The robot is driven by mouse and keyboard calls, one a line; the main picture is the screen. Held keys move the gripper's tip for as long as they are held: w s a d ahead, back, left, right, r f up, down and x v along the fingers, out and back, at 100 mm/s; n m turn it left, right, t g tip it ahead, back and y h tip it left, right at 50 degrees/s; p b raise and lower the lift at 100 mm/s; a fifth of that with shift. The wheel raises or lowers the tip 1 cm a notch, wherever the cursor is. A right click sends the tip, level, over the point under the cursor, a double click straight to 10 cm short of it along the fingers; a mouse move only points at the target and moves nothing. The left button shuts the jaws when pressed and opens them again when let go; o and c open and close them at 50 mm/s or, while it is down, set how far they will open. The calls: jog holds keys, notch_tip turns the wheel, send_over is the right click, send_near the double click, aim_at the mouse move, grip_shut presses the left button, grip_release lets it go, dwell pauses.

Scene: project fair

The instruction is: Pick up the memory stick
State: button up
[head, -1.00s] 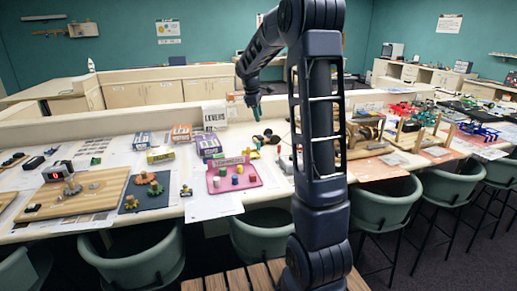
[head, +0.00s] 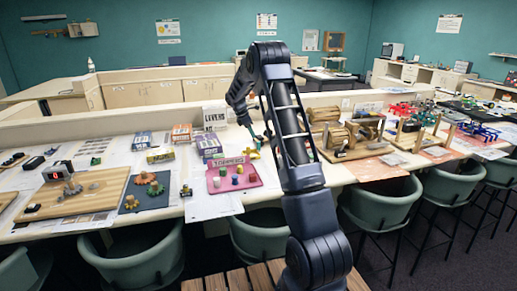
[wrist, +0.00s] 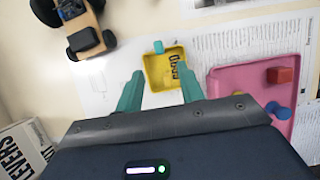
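A small yellow piece with a grey-green end (wrist: 158,47) is at the tray's far edge. I cannot tell for certain which of these is the memory stick. In the head view my gripper (head: 257,138) is low over the table, near the yellow tray, which is partly hidden by the arm.
A pink tray (head: 213,185) with coloured pieces stands close by; it also shows in the wrist view (wrist: 230,77). A wheeled wooden model (wrist: 87,25) is at the upper left there. The LEVERS sign (head: 214,116) stands behind. Green chairs (head: 262,238) line the table front.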

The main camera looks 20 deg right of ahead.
send_over(259, 147)
jog(key=a, duration=0.2)
notch_tip(259, 147, down, 4)
jog(key=f, duration=0.1)
jog(key=shift+w+d+f, duration=0.2)
jog(key=shift+d+f, duration=0.5)
jog(key=shift+f, duration=0.3)
jog(key=shift+w+d+f, duration=0.15)
jog(key=shift+d+f, duration=0.5)
jog(key=shift+f, duration=0.3)
jog(key=shift+c, duration=0.2)
grip_shut()
